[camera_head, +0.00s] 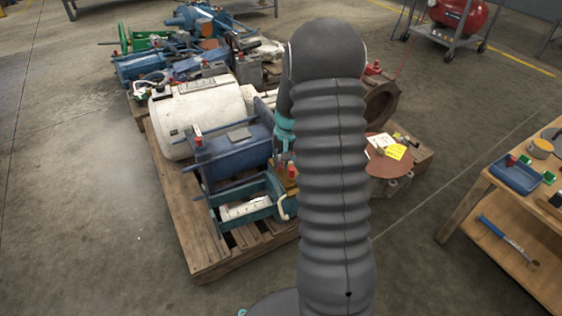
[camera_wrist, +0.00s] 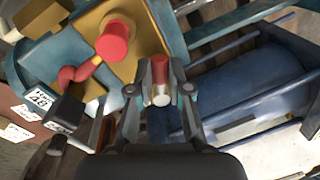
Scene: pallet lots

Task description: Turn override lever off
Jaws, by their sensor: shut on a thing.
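My gripper (camera_wrist: 161,84) is low over the pallet load, and its two fingers are closed around a small red and silver piece that looks like the override lever (camera_wrist: 161,97). Its lower end is hidden by the fingers. To its left in the wrist view, a red knob (camera_wrist: 114,40) stands on a yellow-brown block (camera_wrist: 135,25), with a curved red handle (camera_wrist: 80,72) beside it. In the head view my gripper (camera_head: 283,158) is partly hidden by my arm, and a red knob (camera_head: 292,172) shows just below it. The lever is not clear there.
A teal frame (camera_head: 245,208) and a blue cylinder (camera_head: 235,150) with rods lie on the wooden pallet (camera_head: 190,225), close around the gripper. A bench (camera_head: 500,210) with tools is at the right. The floor at left is clear.

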